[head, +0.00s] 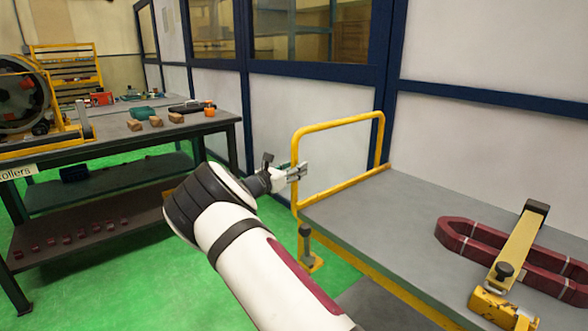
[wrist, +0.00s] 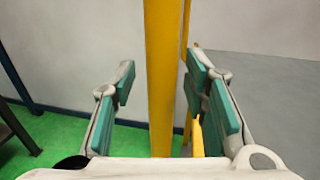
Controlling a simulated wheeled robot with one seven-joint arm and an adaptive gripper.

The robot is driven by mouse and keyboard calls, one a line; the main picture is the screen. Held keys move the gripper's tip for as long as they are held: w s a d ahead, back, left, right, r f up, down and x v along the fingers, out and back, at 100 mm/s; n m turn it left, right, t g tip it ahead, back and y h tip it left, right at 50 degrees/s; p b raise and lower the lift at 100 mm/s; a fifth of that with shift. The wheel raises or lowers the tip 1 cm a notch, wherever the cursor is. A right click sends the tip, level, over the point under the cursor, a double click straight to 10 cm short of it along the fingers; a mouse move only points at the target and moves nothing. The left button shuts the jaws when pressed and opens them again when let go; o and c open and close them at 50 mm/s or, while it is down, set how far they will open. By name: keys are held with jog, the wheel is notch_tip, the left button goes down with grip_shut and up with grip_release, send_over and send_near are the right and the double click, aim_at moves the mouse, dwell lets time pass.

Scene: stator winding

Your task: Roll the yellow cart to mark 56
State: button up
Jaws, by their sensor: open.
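The yellow cart has a grey top (head: 350,205) and a yellow tubular push handle (head: 340,122) at its far end. My gripper (head: 296,172) is at the near upright of this handle, with my arm reaching in from below. In the wrist view my gripper (wrist: 158,95) is open, and the yellow upright (wrist: 161,60) stands between its green-padded fingers. Gaps show on both sides of the post, and the right pads are nearer to it. The grey top also shows in the wrist view (wrist: 260,90). No mark 56 shows in either view.
A maroon coil (head: 455,240) and a yellow clamp bar (head: 522,240) lie on the cart. A dark workbench (head: 190,127) with blocks and tools stands at left. A white-panelled blue-framed wall (head: 300,105) runs behind the cart. Green floor (head: 190,275) is clear between bench and cart.

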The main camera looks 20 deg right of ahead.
jog(key=v, duration=1.2)
